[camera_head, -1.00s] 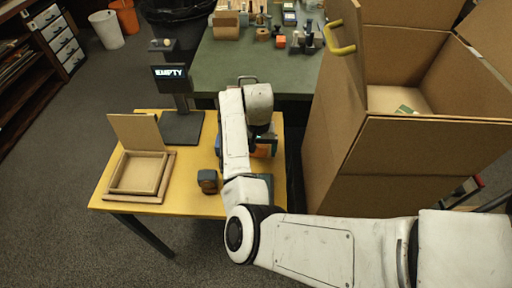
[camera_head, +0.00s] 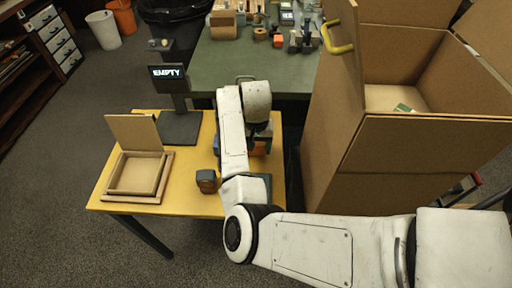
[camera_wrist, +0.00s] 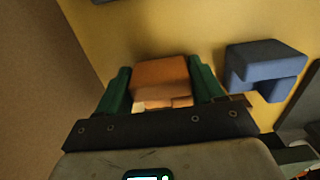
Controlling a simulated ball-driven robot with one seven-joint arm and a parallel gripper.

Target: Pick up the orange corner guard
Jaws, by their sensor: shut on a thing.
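The orange corner guard (camera_wrist: 160,78) is a blocky orange piece between the two green fingers of my gripper (camera_wrist: 160,88) in the wrist view. The fingers are shut on its two sides. I cannot tell whether it touches the yellow table (camera_wrist: 165,28) or is raised off it. In the head view my arm hides most of the gripper and the guard. A blue stepped block (camera_wrist: 265,65) lies on the table to the right of the gripper in the wrist view, apart from it.
A brown open-lidded box (camera_head: 136,173) sits on the table's left. A small dark block with a brown face (camera_head: 207,181) is left of my arm. A display reading EMPTY (camera_head: 169,77) stands behind. A large cardboard box (camera_head: 330,150) rises close on the right.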

